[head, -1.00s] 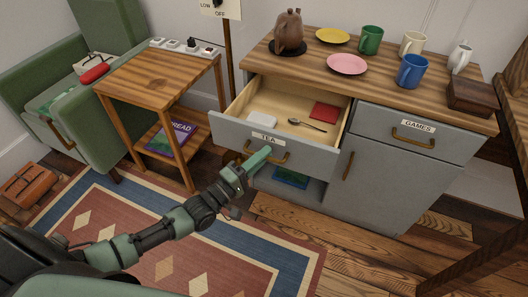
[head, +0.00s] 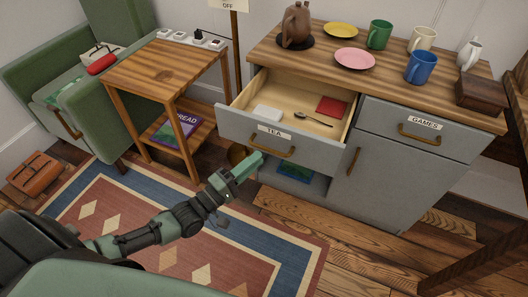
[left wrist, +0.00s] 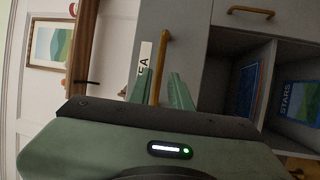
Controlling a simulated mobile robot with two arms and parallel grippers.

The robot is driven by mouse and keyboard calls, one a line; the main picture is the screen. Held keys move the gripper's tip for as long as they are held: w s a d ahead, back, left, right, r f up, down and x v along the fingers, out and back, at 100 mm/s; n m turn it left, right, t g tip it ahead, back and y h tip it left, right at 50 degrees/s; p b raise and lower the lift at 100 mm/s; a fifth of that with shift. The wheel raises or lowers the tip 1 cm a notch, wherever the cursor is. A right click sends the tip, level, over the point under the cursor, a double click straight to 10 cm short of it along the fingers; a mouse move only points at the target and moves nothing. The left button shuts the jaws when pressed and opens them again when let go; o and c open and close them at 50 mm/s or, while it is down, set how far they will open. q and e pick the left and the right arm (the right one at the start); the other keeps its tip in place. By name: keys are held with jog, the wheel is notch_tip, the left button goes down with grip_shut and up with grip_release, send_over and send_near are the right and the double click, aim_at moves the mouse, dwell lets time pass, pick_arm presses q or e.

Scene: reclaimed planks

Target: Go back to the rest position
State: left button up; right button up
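My left gripper (head: 257,158) is in front of the open TEA drawer (head: 237,127), a little left of and below its brass handle (head: 285,152). In the left wrist view the two green fingers (left wrist: 158,88) stand apart, with the handle (left wrist: 160,68) seen between and beyond them. The fingers look clear of the handle in the head view, and nothing is held. My right gripper is not in view.
The drawer juts from the grey cabinet (head: 395,175) and holds a white box (head: 267,113), a spoon (head: 313,119) and a red packet (head: 332,106). A wooden side table (head: 165,70) and a green armchair (head: 100,120) stand left. The rug (head: 150,240) is open floor.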

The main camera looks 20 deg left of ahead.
pick_arm(q)
jog(key=shift+v, duration=1.2)
